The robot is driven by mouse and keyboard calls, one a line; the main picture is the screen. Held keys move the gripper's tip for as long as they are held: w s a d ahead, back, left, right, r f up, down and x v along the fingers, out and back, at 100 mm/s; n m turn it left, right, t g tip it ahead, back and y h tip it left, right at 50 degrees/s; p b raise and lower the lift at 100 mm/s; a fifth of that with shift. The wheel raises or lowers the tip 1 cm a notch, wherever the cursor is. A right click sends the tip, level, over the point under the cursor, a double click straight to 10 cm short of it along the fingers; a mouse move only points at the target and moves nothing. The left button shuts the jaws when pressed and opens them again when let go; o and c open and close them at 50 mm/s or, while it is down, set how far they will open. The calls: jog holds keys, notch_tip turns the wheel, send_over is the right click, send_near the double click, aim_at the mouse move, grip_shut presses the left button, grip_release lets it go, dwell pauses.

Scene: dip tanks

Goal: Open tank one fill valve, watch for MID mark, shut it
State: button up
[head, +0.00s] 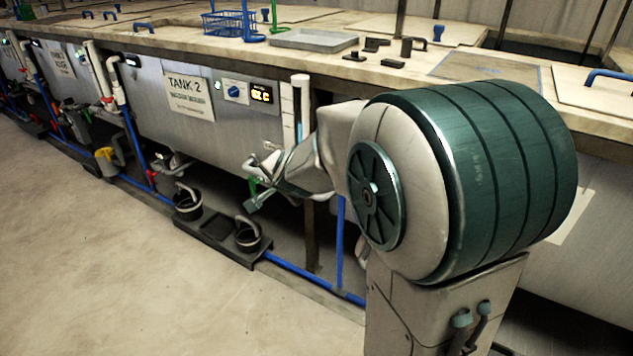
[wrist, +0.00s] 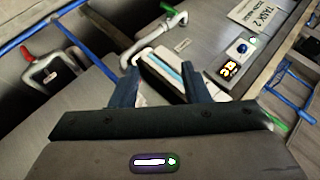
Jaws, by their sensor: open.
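My gripper (head: 254,184) is open in front of the right end of the tank marked TANK 2 (head: 148,92). In the wrist view, my gripper (wrist: 160,84) has its two dark fingers spread, with nothing held. A white gauge with a blue column (wrist: 163,66) shows beyond and between them. The gauge (head: 300,105) also stands right of the lit display in the head view; I cannot read a MID mark. A red-handled valve (wrist: 29,50) on a white pipe is at the wrist view's upper left. I see no tank one label; my arm hides part of the tank front at right.
An orange display (wrist: 230,70) and blue knob are on the TANK 2 panel. Two black buckets (head: 247,235) sit on a dark floor tray below. Blue pipe runs along the floor edge. A metal tray (head: 313,40) lies on the countertop. The floor at left is clear.

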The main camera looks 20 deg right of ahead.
jog(key=w+d+f+m+h+b, duration=0.6)
jog(key=f+m+h+b, duration=0.1)
jog(key=f+m, duration=0.1)
jog(key=w+d+f+m+h+b, duration=0.5)
jog(key=d+f+m+h+b, duration=0.15)
jog(key=f+m, duration=0.2)
jog(key=shift+n+t+h, duration=0.25)
jog(key=shift+t, duration=0.15)
jog(key=b+x, duration=0.2)
jog(key=x, duration=1)
jog(key=shift+w+d+f, duration=0.15)
jog(key=shift+w+f, duration=0.05)
jog(key=shift+w, duration=0.1)
grip_shut()
